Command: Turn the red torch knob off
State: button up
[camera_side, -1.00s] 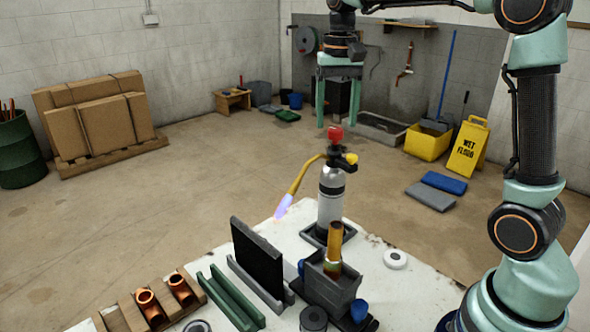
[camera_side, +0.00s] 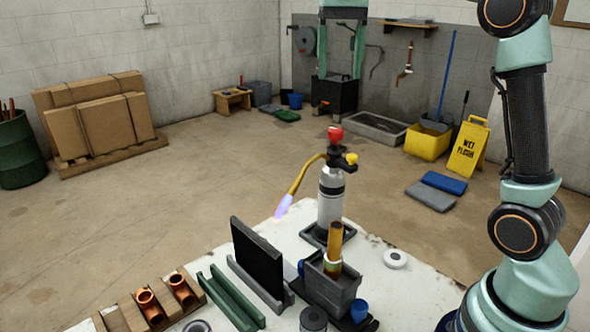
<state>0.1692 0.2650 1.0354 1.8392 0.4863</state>
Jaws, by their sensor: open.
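The red knob (camera_side: 336,133) sits on top of the torch's dark head. The torch's silver and black cylinder (camera_side: 331,195) stands upright in a dark tray on the white bench. Its brass tube (camera_side: 304,174) bends down to the left, and a bluish-violet flame (camera_side: 281,208) burns at its end. A yellow knob (camera_side: 351,158) is on the right side of the head. My gripper (camera_side: 340,77) is at the top of the view, pointing down, open and empty. Its fingertips appear above the red knob, apart from it.
A dark upright board (camera_side: 256,255) stands left of the cylinder. A grey box (camera_side: 332,284) with an upright copper-coloured pipe (camera_side: 334,243) is in front of it. A green channel (camera_side: 231,299) and copper fittings (camera_side: 149,305) lie at front left. The space above the torch looks clear.

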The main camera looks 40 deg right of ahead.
aim_at(336, 129)
notch_tip(336, 129, down, 12)
jog(key=shift+f, duration=0.1)
dwell(0.8)
grip_shut()
jog(key=shift+m, duration=1.5)
grip_release()
